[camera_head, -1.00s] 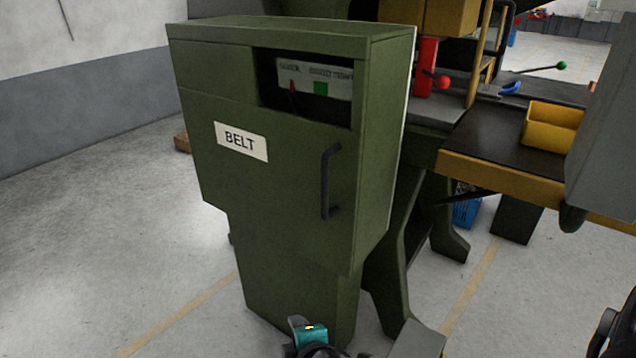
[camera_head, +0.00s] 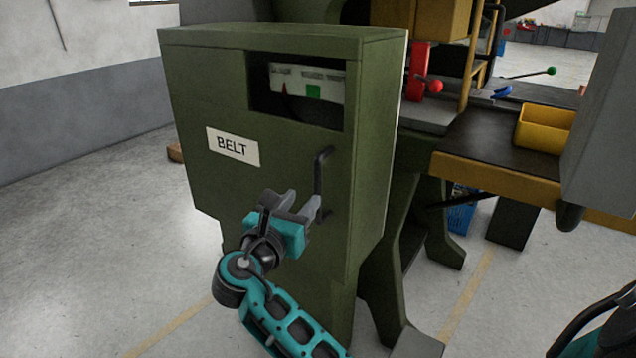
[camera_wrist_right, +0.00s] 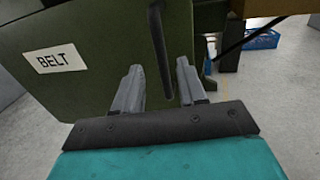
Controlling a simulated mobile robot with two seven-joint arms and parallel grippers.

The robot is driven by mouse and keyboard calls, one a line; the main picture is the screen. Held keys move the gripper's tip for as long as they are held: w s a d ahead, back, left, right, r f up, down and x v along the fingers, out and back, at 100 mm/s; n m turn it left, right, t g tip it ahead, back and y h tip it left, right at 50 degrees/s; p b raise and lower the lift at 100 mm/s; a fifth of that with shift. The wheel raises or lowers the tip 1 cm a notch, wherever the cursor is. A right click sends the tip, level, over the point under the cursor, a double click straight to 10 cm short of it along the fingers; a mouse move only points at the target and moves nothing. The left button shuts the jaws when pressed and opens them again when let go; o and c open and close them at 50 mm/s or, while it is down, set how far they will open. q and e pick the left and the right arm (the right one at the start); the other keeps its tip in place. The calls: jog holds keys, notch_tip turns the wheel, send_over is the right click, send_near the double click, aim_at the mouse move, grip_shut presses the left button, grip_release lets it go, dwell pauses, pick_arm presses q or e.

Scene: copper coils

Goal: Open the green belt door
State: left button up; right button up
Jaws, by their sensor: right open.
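The green belt door (camera_head: 225,190) is the front of a green cabinet with a white BELT label (camera_head: 233,147). It looks shut. Its dark upright bar handle (camera_head: 319,180) is on the right part of the door. My right gripper (camera_head: 301,203) is open in front of the door, at the handle's lower part. In the right wrist view the handle (camera_wrist_right: 160,50) appears between the two open fingers (camera_wrist_right: 159,72); I cannot tell whether they touch it. The label (camera_wrist_right: 55,59) shows at left there. My left gripper is not in view.
A window slot (camera_head: 300,95) is above the handle. To the right stands a workbench (camera_head: 490,170) with a yellow bin (camera_head: 545,128) and a red lever part (camera_head: 419,72). A blue crate (camera_head: 461,212) is under it.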

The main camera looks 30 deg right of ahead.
aim_at(316, 184)
jog(key=x, duration=0.9)
jog(key=shift+b, duration=0.35)
jog(key=shift+c, duration=0.5)
grip_shut()
